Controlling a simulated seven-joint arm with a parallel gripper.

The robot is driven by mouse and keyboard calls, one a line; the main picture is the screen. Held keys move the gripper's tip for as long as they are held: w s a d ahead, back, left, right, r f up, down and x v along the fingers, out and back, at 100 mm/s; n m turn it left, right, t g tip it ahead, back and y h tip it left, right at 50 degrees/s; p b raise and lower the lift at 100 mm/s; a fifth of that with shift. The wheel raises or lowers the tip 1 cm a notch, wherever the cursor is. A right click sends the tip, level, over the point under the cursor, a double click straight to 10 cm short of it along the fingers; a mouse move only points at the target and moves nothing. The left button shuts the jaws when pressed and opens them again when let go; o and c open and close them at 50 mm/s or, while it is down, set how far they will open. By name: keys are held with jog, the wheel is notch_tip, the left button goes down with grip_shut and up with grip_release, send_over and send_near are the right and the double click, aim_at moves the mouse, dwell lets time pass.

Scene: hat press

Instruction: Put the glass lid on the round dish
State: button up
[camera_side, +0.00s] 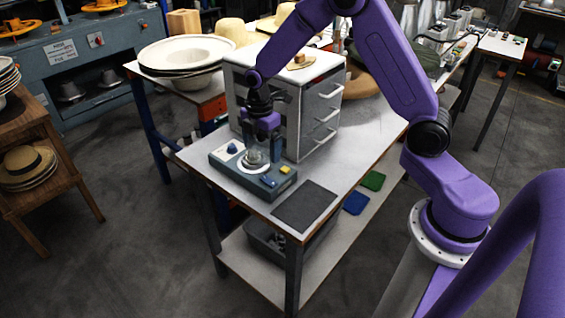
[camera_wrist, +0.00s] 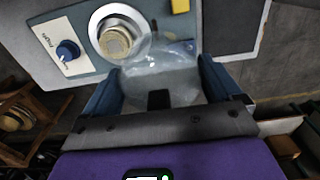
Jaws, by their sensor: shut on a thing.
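The glass lid (camera_wrist: 165,78) is clear and hazy, and sits between the two blue fingers of my gripper (camera_wrist: 162,90) in the wrist view. My gripper (camera_side: 262,138) is shut on it above the grey machine in the side view. The round dish (camera_wrist: 97,22) is a pale ring with a beige round piece inside it; in the wrist view it lies just beyond the lid and to its left. In the side view the dish (camera_side: 246,167) shows as a white ring below the gripper. The lid is hard to make out there, and any gap between lid and dish cannot be judged.
The machine (camera_side: 222,162) has a blue knob (camera_side: 232,148) and a yellow button (camera_side: 269,181). A white drawer cabinet (camera_side: 318,100) stands close behind the gripper. A dark mat (camera_side: 304,206) lies on the bench at the front right, with nothing on it.

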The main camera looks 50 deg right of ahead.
jog(key=w, duration=0.2)
jog(key=w+d+r, duration=0.1)
jog(key=w, duration=0.1)
jog(key=w+d, duration=0.1)
jog(key=w, duration=0.1)
jog(key=shift+r, duration=0.15)
jog(key=shift+d+f, duration=0.1)
jog(key=shift+f, duration=3.05)
jog(key=shift+f, duration=0.2)
jog(key=o, duration=0.7)
jog(key=shift+o, duration=0.2)
jog(key=shift+r, duration=0.1)
jog(key=shift+r, duration=3.4)
